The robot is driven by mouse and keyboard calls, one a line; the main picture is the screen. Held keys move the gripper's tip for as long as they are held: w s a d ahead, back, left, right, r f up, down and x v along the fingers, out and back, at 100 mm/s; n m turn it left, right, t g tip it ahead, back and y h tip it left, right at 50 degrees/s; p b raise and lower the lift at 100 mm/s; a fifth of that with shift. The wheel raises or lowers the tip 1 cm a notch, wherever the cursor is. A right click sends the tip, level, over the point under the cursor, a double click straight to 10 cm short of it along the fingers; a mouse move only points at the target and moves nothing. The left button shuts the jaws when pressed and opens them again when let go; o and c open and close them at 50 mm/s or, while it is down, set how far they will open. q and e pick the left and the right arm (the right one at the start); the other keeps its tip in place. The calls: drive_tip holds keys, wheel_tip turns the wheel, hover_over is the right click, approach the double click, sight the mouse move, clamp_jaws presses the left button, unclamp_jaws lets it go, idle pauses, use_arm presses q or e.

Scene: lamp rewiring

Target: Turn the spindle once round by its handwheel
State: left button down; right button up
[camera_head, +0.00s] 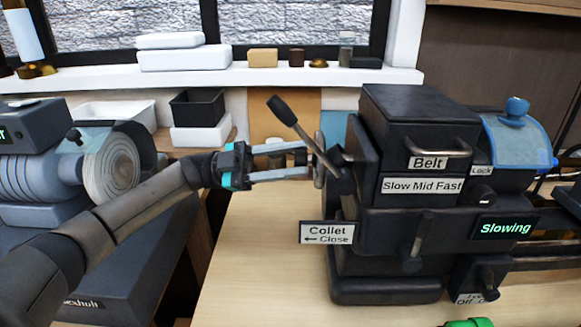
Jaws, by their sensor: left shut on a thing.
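The lathe headstock (385,205) stands on the table, with a Belt cover (415,120) on top and a display reading "Slowing" (505,228). The handwheel (319,165) is at its left end, seen nearly edge-on. My left gripper (308,160) reaches in from the left with its fingers at the handwheel, shut on a part of it. The exact grip is partly hidden by the fingers. A lever with a dark knob (280,108) slants up just above the fingers. My right gripper is not in view.
A "Collet Close" sign (326,233) juts out below the handwheel. A blue clear guard (520,145) is at the right. Another machine with a round pale wheel (108,165) stands left. The light wooden tabletop (255,270) is clear in front. A green object (468,322) shows at the bottom edge.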

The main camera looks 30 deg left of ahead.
use_arm(q)
drive_tip(key=shift+m+g+y+b, duration=0.4)
drive_tip(key=shift+m+g+b, duration=0.6)
drive_tip(key=shift+m, duration=1)
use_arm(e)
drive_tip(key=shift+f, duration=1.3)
use_arm(q)
drive_tip(key=shift+b, duration=0.3)
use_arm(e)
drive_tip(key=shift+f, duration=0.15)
use_arm(q)
drive_tip(key=shift+m, duration=0.4)
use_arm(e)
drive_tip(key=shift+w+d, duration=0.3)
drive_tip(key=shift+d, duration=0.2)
use_arm(q)
drive_tip(key=shift+c, duration=2.3)
unclamp_jaws()
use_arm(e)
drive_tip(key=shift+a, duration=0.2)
use_arm(q)
drive_tip(key=shift+a, duration=0.1)
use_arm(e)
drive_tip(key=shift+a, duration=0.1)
